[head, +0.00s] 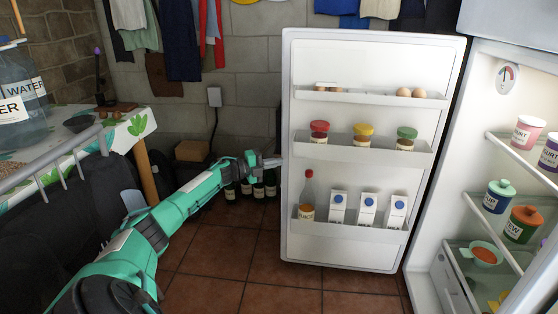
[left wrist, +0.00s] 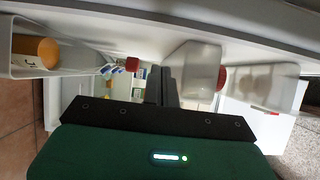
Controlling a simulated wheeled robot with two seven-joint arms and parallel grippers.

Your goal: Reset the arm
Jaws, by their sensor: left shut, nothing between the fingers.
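My left arm (head: 175,205) is green and black. It reaches from the bottom left toward the open fridge door. My left gripper (head: 273,161) is at the door's left edge, at about mid height; I cannot tell whether it touches the door. Its dark fingers (left wrist: 161,86) are together and empty in the left wrist view, with door shelves close around them. The white fridge door (head: 360,172) stands wide open, its inner side facing me. My right gripper is not in view.
The door racks hold eggs (head: 411,93), several lidded jars (head: 363,135), a bottle (head: 307,195) and cartons (head: 368,210). The fridge interior (head: 500,175) is open at right. A table (head: 70,140) stands at left. Dark bottles (head: 258,189) stand behind my gripper. Tiled floor (head: 225,270) is clear.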

